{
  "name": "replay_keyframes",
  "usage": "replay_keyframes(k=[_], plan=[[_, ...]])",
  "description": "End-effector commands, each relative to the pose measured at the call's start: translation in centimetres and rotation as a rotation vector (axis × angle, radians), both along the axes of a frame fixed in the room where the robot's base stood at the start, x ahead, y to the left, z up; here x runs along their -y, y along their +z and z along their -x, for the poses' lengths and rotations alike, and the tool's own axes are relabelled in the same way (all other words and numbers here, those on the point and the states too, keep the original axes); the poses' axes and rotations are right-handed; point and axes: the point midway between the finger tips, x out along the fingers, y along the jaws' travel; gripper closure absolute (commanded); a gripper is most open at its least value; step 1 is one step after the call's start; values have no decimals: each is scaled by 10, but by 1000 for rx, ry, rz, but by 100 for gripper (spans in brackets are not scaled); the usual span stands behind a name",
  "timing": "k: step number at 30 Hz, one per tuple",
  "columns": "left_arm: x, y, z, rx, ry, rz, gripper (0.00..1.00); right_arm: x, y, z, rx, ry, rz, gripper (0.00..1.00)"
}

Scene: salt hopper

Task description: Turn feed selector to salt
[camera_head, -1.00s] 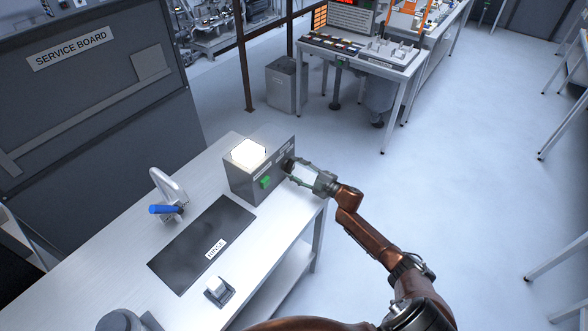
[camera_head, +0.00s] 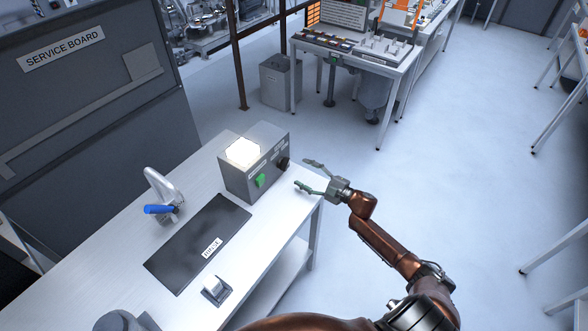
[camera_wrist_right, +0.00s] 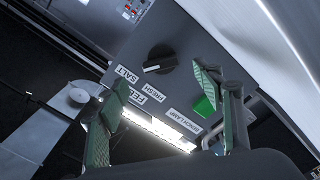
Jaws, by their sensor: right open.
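The feed selector is a black round knob (camera_head: 282,164) on the front of a grey control box (camera_head: 236,184). In the right wrist view the knob (camera_wrist_right: 161,59) has a white pointer line directed left, towards the side with the SALT label (camera_wrist_right: 126,74). The FRESH label (camera_wrist_right: 158,90) sits below the knob in that view. My right gripper (camera_head: 303,173) is open and empty, a short way off the knob. Its two fingers (camera_wrist_right: 159,74) spread either side of the knob's lower part in the wrist view, not touching it. My left gripper is not in view.
A green button (camera_head: 260,181) sits beside the knob, and a lit white lamp (camera_head: 242,152) is on top of the box. A tap with a blue handle (camera_head: 159,209), a dark RINSE panel (camera_head: 190,250) and a white switch (camera_head: 212,286) are on the bench. Open floor lies right.

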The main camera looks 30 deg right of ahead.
Motion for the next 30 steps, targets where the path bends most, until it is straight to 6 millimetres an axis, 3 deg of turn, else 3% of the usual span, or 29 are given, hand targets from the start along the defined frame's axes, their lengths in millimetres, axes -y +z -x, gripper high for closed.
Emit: replay_keyframes(k=[3,10,30], plan=[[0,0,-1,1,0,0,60,8,-1,22,-1,1,0,39],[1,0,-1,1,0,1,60,17,0,43,0,0,0,39],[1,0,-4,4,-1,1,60,18,0,45,0,1,-1,39]])
